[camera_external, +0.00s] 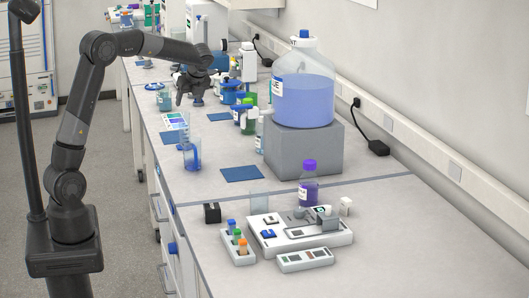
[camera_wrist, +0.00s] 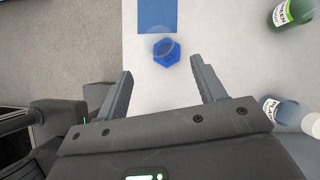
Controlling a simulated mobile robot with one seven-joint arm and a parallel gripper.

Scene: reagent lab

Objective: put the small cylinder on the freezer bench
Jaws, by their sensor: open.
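The small cylinder (camera_external: 192,155) is clear with a blue lower part and stands upright near the left edge of the long bench (camera_external: 220,205). In the wrist view, what looks like the same cylinder (camera_wrist: 166,50) shows from above, with a blue six-sided base. My gripper (camera_external: 186,100) hangs above the bench, pointing down. In the wrist view its fingers (camera_wrist: 160,85) are apart with nothing between them. The cylinder lies beyond the fingertips, apart from them. I cannot tell which bench part is the freezer bench.
A blue mat (camera_wrist: 157,15) lies just past the cylinder. A green bottle (camera_wrist: 292,13) and a clear bottle (camera_wrist: 288,113) stand to the right. A large blue-filled jug (camera_external: 303,95) stands on a grey block (camera_external: 300,150). A tube rack (camera_external: 238,247) and devices occupy the near bench.

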